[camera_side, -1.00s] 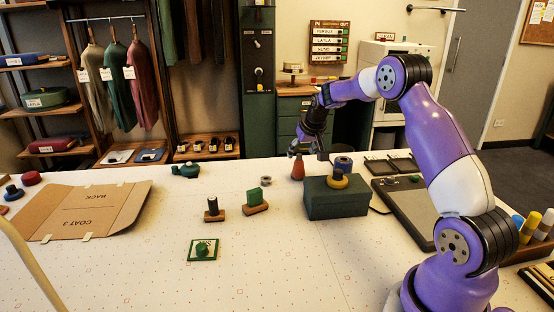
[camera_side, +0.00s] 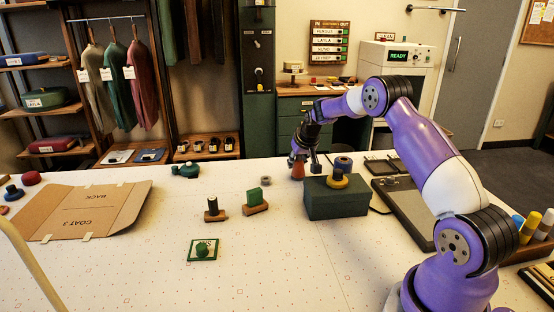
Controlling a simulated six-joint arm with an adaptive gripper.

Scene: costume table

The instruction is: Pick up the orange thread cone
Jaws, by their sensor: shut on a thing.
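The orange thread cone (camera_side: 297,171) stands on the white table, just behind and left of the dark green box. My gripper (camera_side: 302,161) reaches down over it from above, with its fingers around the upper part of the cone. The gripper is shut on the cone. The cone looks upright, with its base at the table surface. The fingers hide its top.
The dark green box (camera_side: 337,203) stands close in front, with a yellow-and-dark spool (camera_side: 337,180) on top. A blue spool (camera_side: 343,164) is behind it. A grey tray (camera_side: 407,205) lies to the right. Blocks on wooden bases (camera_side: 255,208) stand left. Open table lies between.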

